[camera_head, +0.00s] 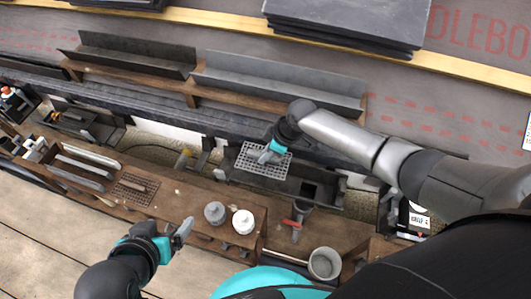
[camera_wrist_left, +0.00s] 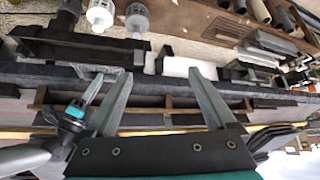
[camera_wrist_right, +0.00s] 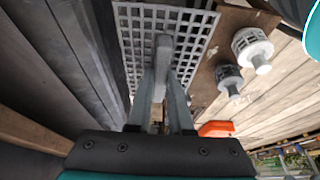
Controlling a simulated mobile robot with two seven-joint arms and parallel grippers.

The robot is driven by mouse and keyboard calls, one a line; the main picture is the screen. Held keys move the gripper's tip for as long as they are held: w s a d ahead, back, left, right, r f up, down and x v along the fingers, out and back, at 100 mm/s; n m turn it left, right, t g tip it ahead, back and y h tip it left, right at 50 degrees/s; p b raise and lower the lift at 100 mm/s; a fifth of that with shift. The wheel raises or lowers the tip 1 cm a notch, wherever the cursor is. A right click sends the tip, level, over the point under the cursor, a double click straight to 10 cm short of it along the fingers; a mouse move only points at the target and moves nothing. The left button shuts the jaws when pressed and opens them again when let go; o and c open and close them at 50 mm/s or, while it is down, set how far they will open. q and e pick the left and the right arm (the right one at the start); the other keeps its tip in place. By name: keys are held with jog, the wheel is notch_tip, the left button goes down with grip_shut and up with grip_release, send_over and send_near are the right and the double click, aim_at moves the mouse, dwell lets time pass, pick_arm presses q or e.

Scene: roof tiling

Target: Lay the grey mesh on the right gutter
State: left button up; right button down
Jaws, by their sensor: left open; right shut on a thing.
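The grey mesh (camera_head: 250,167) is a flat grid panel, held by my right gripper (camera_head: 268,157) at the middle of the head view. In the right wrist view the mesh (camera_wrist_right: 135,40) fills the upper middle, and the right fingers (camera_wrist_right: 162,80) are shut on it. The dark right gutter (camera_head: 318,190) lies directly under and beside the mesh in the head view; whether they touch I cannot tell. The mesh hides part of the gutter. My left gripper (camera_head: 183,232) is open and empty over the wooden bench, left of the pots; its spread fingers show in the left wrist view (camera_wrist_left: 162,100).
Dark slates (camera_head: 345,25) are stacked on the roof. Long angled grey pieces (camera_head: 280,82) rest above the gutters.

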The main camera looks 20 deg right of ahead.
jog(key=shift+f+b, duration=0.35)
jog(key=shift+f, duration=0.1)
jog(key=shift+f+b, duration=1.05)
jog(key=shift+b, duration=0.05)
jog(key=shift+f+b, duration=0.35)
jog(key=shift+f, duration=0.05)
pick_arm(q)
jog(key=w+d+r+t+h+b, duration=0.1)
jog(key=w+d+r+t+h, duration=0.1)
jog(key=d+t, duration=0.6)
jog(key=shift+r+n+t+h, duration=0.35)
jog(key=shift+r+h, duration=0.45)
jog(key=shift+h, duration=0.4)
pick_arm(e)
jog(key=shift+f, duration=1.4)
pick_arm(q)
jog(key=shift+r, duration=0.3)
